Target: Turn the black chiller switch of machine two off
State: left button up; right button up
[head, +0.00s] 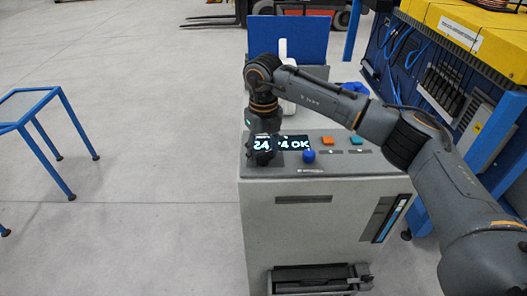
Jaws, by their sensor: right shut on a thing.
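A grey machine (325,225) stands in the middle of the head view, with a sloped control panel on top. My right gripper (263,155) points down at the left end of this panel. It is shut on what seems to be the black chiller switch, which the fingers hide, so its position cannot be read. Lit displays beside the gripper read "24" and "24 OK" (297,144). A blue ball-shaped knob (309,156), an orange button (327,140) and a teal button (356,140) sit to the right. My left gripper is out of view.
A blue-framed table (28,105) stands at the left. A blue panel (305,37) rises behind the machine. The grey floor left of the machine is clear.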

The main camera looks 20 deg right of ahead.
jog(key=shift+f+n+b, duration=0.1)
jog(key=shift+n+b, duration=0.45)
jog(key=shift+n, duration=0.55)
jog(key=n+b, duration=0.1)
jog(key=n, duration=0.2)
jog(key=shift+n, duration=0.3)
jog(key=n+b, duration=0.1)
jog(key=n, duration=0.2)
jog(key=shift+n+b, duration=0.3)
jog(key=shift+n, duration=1.1)
jog(key=o, duration=1.2)
jog(key=shift+c, duration=0.2)
